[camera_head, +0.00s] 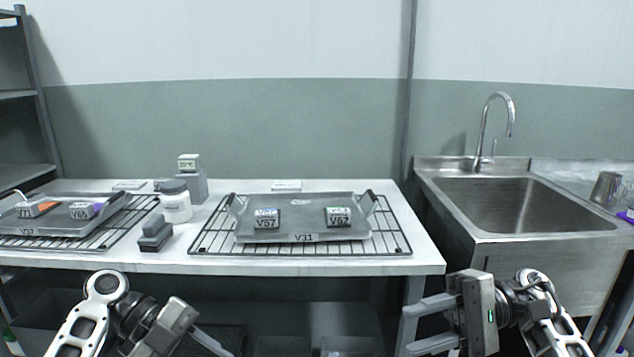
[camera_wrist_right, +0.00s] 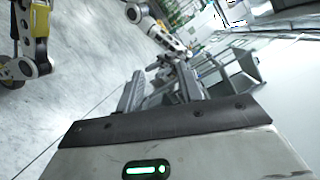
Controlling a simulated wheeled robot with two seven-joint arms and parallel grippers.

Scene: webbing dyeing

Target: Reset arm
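My right gripper (camera_head: 410,330) is at the lower right in the head view, in front of the table's right end and below its top. Its two fingers point left and stand apart with nothing between them. In the right wrist view the same fingers (camera_wrist_right: 160,88) are also apart and empty. My left gripper (camera_head: 208,342) is at the lower left, in front of the table's front edge. Its fingers are partly cut off by the picture's bottom, so its opening cannot be judged. Neither gripper touches anything on the table.
The white table (camera_head: 427,258) bears a grey tray (camera_head: 276,236) marked V31 on a wire rack (camera_head: 392,246), with two labelled pieces. A second tray (camera_head: 62,226) is at left. A white jar (camera_head: 176,206) stands between. A steel sink (camera_head: 480,238) is at right.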

